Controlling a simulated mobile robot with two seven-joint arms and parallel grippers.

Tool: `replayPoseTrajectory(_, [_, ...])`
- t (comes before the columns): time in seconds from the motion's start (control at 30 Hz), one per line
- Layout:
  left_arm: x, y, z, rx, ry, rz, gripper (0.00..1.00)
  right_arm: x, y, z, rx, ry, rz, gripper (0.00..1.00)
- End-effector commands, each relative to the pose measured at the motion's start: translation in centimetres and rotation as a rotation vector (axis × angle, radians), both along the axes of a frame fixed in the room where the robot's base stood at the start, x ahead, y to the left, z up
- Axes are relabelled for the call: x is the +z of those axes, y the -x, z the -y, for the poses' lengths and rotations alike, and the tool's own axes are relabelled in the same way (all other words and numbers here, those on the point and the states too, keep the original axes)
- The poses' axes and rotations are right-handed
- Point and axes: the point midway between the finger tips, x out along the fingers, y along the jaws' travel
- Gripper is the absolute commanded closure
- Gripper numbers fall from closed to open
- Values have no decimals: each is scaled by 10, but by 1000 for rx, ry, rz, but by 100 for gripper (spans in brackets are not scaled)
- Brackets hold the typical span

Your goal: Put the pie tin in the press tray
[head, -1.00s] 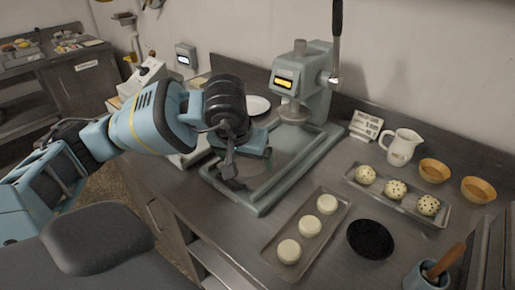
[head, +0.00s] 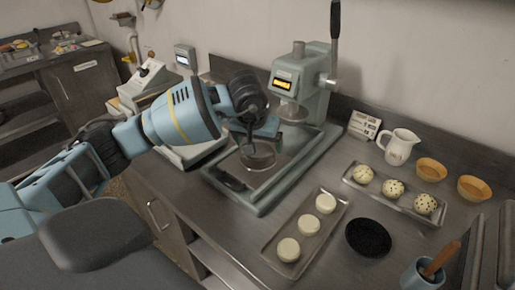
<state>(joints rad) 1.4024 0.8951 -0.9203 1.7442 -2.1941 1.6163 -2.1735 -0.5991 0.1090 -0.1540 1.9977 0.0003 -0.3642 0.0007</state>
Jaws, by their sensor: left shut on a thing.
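The press (head: 300,88) is grey-green with a lit yellow display and a tall lever. Its press tray (head: 262,206) is a wide, rimmed, grey-green frame that reaches forward from the press along the counter. My left gripper (head: 250,142) is over the tray and shut on the pie tin (head: 259,158), a small round metal tin. The tin shows inside the tray's outline, in front of the press head. I cannot tell whether it touches the tray floor. The gripper hides part of the tin's far rim. My right gripper is out of view.
In front of the tray lie a tray of pale dough rounds (head: 266,251) and a black disc (head: 368,238). To the right are a tray of speckled balls (head: 409,210), a white jug (head: 401,147), two orange bowls (head: 431,170) and a holder with a wooden-handled tool (head: 426,275).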

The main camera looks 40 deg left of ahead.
Motion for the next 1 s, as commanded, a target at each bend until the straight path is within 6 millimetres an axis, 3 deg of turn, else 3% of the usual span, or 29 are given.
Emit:
replayPoseTrajectory(0.17, [-21,1,0,1,0,1,31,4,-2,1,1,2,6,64])
replayPoseTrajectory(0.97, [-40,3,0,1,1,-11,31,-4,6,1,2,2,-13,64])
replayPoseTrajectory(1.0, [-41,3,0,2,1,-14,6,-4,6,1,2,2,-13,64])
